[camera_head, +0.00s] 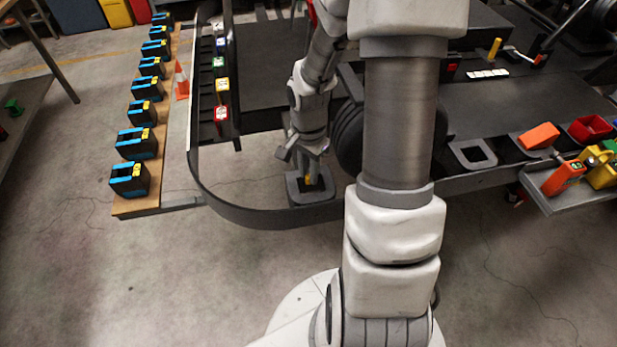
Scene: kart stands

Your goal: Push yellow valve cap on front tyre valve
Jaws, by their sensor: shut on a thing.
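My gripper (307,166) points down over a grey square-rimmed holder (294,196) at the front edge of the dark kart stand. A small yellow-orange bit, the yellow valve cap (309,178), shows at its fingertips, and the jaws are shut on it. The cap is inside or just above the holder's opening; I cannot tell which. A dark tyre (349,138) stands just right of the gripper, partly hidden behind my arm. Its valve is not visible.
A curved black bumper rail (236,207) runs around the holder's left and front. Several black-and-blue boxes line a wooden board (150,190) at left. An orange cone (181,82) stands beside it. A tray with coloured containers (590,193) is at right.

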